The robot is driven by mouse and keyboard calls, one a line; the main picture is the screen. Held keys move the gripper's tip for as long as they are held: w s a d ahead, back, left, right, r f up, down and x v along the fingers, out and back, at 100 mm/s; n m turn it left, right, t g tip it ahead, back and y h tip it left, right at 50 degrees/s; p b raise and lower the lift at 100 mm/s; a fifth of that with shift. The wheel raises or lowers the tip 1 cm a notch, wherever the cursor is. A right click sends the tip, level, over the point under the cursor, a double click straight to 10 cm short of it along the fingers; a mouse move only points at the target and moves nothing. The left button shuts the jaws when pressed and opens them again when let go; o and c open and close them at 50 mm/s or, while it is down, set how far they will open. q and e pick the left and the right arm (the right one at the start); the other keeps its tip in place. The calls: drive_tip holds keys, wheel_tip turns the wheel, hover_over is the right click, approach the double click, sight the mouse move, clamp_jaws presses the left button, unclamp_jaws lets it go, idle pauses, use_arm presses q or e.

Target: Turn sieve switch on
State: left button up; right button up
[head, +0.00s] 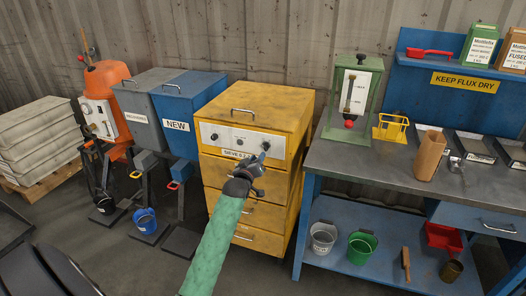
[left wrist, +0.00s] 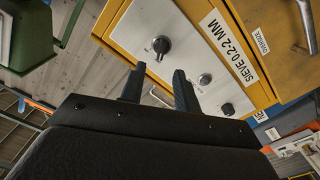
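The yellow sieve cabinet (head: 263,103) has a pale control panel (head: 232,139) with a row of controls and a sieve label. In the left wrist view a dark rotary knob (left wrist: 160,45) on the metal panel lies just beyond my left gripper (left wrist: 158,80). Its two fingers are apart with nothing between them, and the knob looks clear of them. Two other controls (left wrist: 205,79) show smaller, farther along the panel. My right gripper is not in view.
A blue bin marked NEW (head: 190,112) and a grey bin (head: 148,105) stand left of the cabinet. A blue workbench (head: 375,172) stands close on the right, with a green-framed device (head: 356,95) on it. A drawer handle (left wrist: 306,25) sticks out from the cabinet.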

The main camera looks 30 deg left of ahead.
sight(264, 148)
use_arm(q)
drive_tip(key=p+x, duration=0.1)
drive_tip(key=x, duration=0.4)
drive_tip(key=shift+w+a+f, duration=0.1)
drive_tip(key=shift+w+a, duration=0.1)
drive_tip(key=shift+w, duration=0.5)
drive_tip(key=shift+w+a, duration=0.1)
drive_tip(key=shift+w, duration=0.15)
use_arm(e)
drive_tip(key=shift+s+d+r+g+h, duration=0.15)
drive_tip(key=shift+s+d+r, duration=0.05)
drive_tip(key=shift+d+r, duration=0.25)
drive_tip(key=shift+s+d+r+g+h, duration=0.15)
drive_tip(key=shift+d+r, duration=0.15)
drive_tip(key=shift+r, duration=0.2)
use_arm(q)
clamp_jaws()
